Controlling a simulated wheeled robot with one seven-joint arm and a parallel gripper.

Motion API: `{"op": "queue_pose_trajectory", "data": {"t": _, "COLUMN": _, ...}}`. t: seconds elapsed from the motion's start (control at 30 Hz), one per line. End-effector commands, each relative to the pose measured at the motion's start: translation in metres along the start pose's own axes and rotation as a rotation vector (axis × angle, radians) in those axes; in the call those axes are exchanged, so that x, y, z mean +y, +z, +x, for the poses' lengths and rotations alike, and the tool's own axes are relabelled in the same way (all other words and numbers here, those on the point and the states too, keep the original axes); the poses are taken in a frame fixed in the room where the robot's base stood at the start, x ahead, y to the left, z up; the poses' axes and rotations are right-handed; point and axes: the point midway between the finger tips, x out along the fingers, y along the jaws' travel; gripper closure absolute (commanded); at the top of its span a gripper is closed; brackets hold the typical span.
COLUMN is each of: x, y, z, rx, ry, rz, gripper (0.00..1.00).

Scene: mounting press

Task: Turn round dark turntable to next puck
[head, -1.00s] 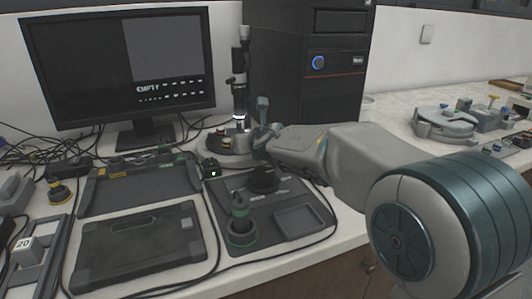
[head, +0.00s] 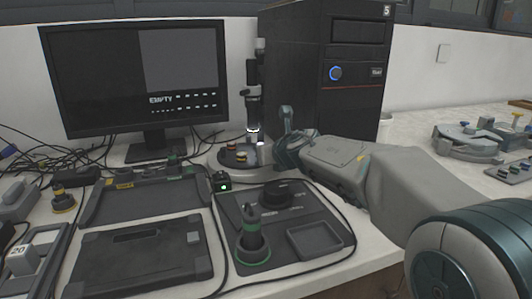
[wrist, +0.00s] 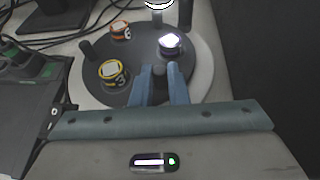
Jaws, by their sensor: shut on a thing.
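The round dark turntable (wrist: 139,50) sits on a pale round base under the microscope, and shows in the head view (head: 226,161). It carries a yellow-ringed puck marked 3 (wrist: 113,74), an orange-ringed puck marked 6 (wrist: 121,31), and a brightly lit puck (wrist: 171,44) under the lens. Dark upright posts, such as one at its left (wrist: 91,50), stand near its rim. My gripper (wrist: 160,72) is at the turntable's near edge, its blue-grey fingers closed around what looks like another dark post, mostly hidden between them. In the head view my gripper (head: 286,140) reaches in from the right.
The microscope (head: 254,95) rises behind the turntable, with a black computer tower (head: 325,75) close behind my gripper. A monitor (head: 135,80) reading EMPTY stands left. Dark trays (head: 145,255) and a dark panel with a green-ringed holder (head: 252,240) fill the front bench.

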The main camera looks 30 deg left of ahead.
Motion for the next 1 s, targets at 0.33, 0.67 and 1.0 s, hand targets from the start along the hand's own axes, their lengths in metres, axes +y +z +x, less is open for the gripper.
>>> {"op": "queue_pose_trajectory", "data": {"t": 0.33, "x": -0.001, "y": 0.001, "z": -0.001, "rx": -0.002, "ry": -0.002, "rz": 0.001, "gripper": 0.64}}
{"op": "queue_pose_trajectory", "data": {"t": 0.67, "x": -0.002, "y": 0.002, "z": -0.021, "rx": -0.002, "ry": -0.003, "rz": 0.001, "gripper": 0.64}}
{"op": "queue_pose_trajectory", "data": {"t": 1.0, "x": -0.001, "y": 0.003, "z": -0.085, "rx": -0.003, "ry": -0.003, "rz": 0.001, "gripper": 0.64}}
